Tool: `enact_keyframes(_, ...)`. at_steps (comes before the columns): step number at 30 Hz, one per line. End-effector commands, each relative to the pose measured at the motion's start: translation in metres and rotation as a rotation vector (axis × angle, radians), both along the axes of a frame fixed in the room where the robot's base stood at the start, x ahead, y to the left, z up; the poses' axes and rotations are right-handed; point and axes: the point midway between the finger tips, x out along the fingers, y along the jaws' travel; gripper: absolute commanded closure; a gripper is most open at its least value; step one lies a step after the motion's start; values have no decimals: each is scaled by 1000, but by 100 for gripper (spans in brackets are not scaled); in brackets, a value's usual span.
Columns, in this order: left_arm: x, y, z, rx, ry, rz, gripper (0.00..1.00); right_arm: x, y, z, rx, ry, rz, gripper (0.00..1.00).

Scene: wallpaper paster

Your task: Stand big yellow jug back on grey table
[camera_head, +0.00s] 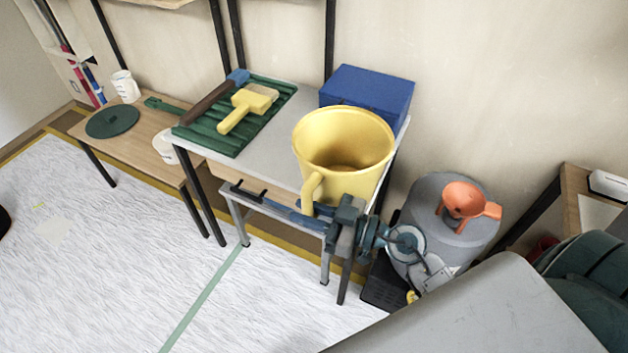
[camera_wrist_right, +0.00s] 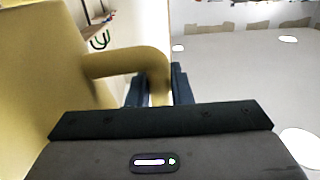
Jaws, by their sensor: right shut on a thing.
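The big yellow jug (camera_head: 345,150) is roughly upright, its open mouth up, over the right front part of the grey table (camera_head: 305,97). Its handle (camera_head: 312,188) points toward the front left. My right gripper (camera_head: 314,208) is shut on the handle; its dark fingers close around the handle's lower part in the right wrist view (camera_wrist_right: 160,90). The jug wall (camera_wrist_right: 40,70) fills the left of that view. My arm hides the jug's base, so I cannot tell whether it touches the table. My left gripper is not in view.
A blue box (camera_head: 367,95) stands behind the jug. A green ribbed tray (camera_head: 215,140) with a yellow brush (camera_head: 247,107) lies left. A grey drum (camera_head: 440,215) with an orange funnel (camera_head: 465,200) stands right. Some grey tabletop is bare between tray and jug.

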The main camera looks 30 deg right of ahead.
Motion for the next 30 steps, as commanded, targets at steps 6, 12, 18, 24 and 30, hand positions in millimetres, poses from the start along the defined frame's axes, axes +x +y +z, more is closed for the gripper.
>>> enact_keyframes(6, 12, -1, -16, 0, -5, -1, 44, -17, 7, -25, 14, -15, 60, 100)
enact_keyframes(12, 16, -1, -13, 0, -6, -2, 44, 18, -2, -27, 13, -21, 64, 100)
enact_keyframes(18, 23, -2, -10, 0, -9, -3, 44, 69, -15, -32, 15, -19, 63, 100)
enact_keyframes(24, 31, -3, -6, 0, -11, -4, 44, 111, -26, -36, 15, -18, 63, 100)
enact_keyframes(30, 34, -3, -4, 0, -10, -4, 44, 128, -30, -38, 15, -18, 64, 100)
